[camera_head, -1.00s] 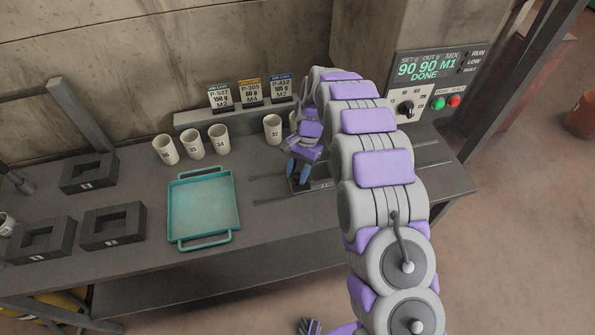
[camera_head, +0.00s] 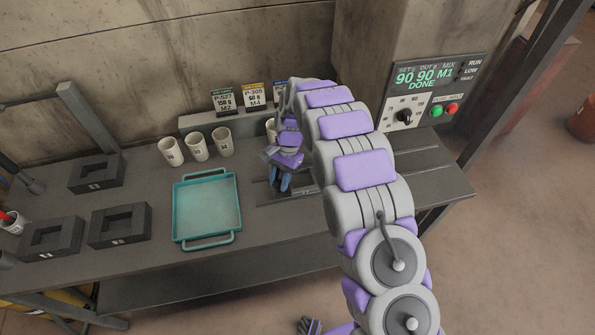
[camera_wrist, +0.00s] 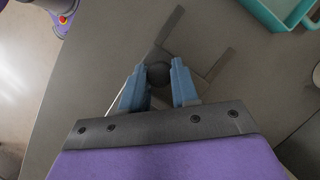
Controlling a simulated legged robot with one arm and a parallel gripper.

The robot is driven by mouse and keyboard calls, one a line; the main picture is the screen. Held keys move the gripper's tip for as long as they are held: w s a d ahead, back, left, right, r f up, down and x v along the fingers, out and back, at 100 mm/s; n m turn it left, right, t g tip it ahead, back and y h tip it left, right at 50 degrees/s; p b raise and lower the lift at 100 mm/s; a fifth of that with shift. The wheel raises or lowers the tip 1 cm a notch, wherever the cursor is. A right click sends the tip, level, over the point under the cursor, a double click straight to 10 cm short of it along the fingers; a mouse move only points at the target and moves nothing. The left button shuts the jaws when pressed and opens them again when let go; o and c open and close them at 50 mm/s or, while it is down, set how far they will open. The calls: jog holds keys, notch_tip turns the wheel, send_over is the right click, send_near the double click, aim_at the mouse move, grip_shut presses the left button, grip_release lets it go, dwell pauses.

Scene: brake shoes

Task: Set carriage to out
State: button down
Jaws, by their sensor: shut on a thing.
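The carriage (camera_head: 302,192) is a dark plate on two slim rails on the bench, right of the teal tray, partly hidden by my gripper and arm in the head view. In the wrist view its round dark knob (camera_wrist: 158,74) sits between my blue fingertips. My gripper (camera_head: 280,186) points down over the carriage and is shut on the knob; it also shows in the wrist view (camera_wrist: 158,82). The rails (camera_wrist: 220,64) run out past the carriage in the wrist view.
The teal tray (camera_head: 237,205) lies empty just left of the rails. Several pale cups (camera_head: 197,148) stand behind it. Dark square blocks (camera_head: 120,224) are at left. A control panel (camera_head: 425,92) reading DONE is at right, behind my arm.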

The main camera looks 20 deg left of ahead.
jog(key=s+a, duration=0.1)
jog(key=a, duration=0.1)
jog(key=s+a+p, duration=0.1)
jog(key=a, duration=0.1)
jog(key=s+a+p, duration=0.1)
jog(key=s+a, duration=0.1)
jog(key=a, duration=0.1)
jog(key=shift+a+r, duration=0.1)
jog(key=shift+r, duration=0.15)
